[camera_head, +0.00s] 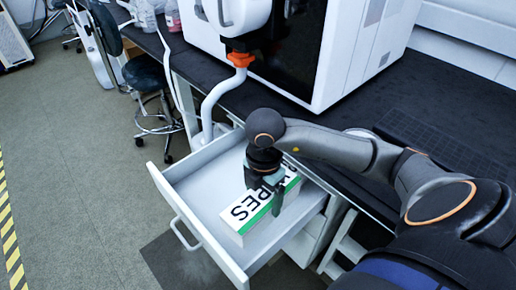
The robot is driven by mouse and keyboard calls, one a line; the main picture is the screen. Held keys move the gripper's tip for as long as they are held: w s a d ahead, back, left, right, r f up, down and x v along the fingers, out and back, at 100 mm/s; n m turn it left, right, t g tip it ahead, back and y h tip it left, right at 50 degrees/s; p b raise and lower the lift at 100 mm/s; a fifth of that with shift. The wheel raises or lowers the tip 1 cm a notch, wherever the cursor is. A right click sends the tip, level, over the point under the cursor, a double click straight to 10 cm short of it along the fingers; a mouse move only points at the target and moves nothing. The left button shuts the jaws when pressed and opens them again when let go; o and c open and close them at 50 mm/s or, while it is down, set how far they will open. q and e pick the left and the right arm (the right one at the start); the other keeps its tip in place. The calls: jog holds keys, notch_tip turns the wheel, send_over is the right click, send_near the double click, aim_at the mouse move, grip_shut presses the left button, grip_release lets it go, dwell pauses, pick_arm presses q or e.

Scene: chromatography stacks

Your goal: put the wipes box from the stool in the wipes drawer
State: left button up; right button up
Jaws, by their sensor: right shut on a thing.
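The wipes box (243,212) is white with a green edge and large black letters. It is within the outline of the open white drawer (168,189), towards the side nearer me. I cannot tell whether it rests on the drawer floor or hangs just above it. My right gripper (268,196) points down and is shut on the box, its fingers across the box's middle and hiding some of the lettering. My right arm reaches over the bench edge from the right. My left gripper is out of view.
A black bench (432,98) carries a large white and black instrument (345,45). A dark swivel stool (146,72) stands at the back left. The grey floor (85,150) at left is clear.

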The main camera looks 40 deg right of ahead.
jog(key=shift+f+m, duration=0.1)
jog(key=shift+m, duration=0.2)
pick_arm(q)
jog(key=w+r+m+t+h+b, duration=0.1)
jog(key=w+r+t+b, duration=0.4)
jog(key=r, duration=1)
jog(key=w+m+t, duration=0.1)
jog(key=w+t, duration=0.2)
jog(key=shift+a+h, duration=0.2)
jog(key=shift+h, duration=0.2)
pick_arm(e)
jog(key=w+f, duration=0.8)
jog(key=w, duration=0.1)
jog(key=w+d+f, duration=0.1)
jog(key=w+f, duration=0.4)
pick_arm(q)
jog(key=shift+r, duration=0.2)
pick_arm(e)
jog(key=shift+s, duration=0.1)
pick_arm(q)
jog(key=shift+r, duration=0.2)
pick_arm(e)
jog(key=o, duration=1.2)
jog(key=shift+f, duration=0.1)
jog(key=shift+o, duration=0.2)
